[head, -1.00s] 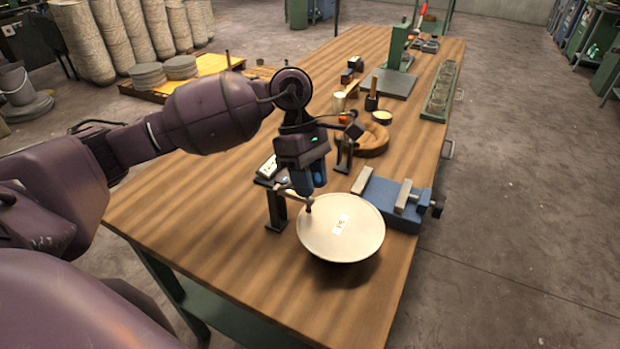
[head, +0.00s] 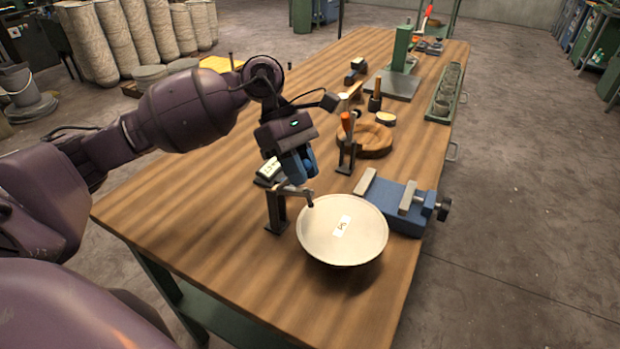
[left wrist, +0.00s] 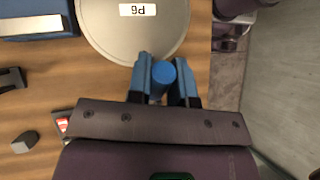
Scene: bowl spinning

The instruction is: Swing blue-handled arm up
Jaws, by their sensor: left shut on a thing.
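The blue handle (left wrist: 165,72) shows in the left wrist view between the fingers of my left gripper (left wrist: 164,80). The gripper is shut on it. In the head view my left gripper (head: 301,174) is tilted, over the left rim of the bowl, and mostly hides the handle. The grey metal arm (head: 292,190) runs from a black stand (head: 276,213) to the bowl's rim, its dark tip (head: 310,198) close to the rim. The bowl (head: 335,245) looks like a pale round disc with a white label; it also shows in the left wrist view (left wrist: 100,35). My right gripper is out of view.
A blue vise (head: 405,215) stands close behind the bowl on the right. The table's front left (head: 180,215) is bare.

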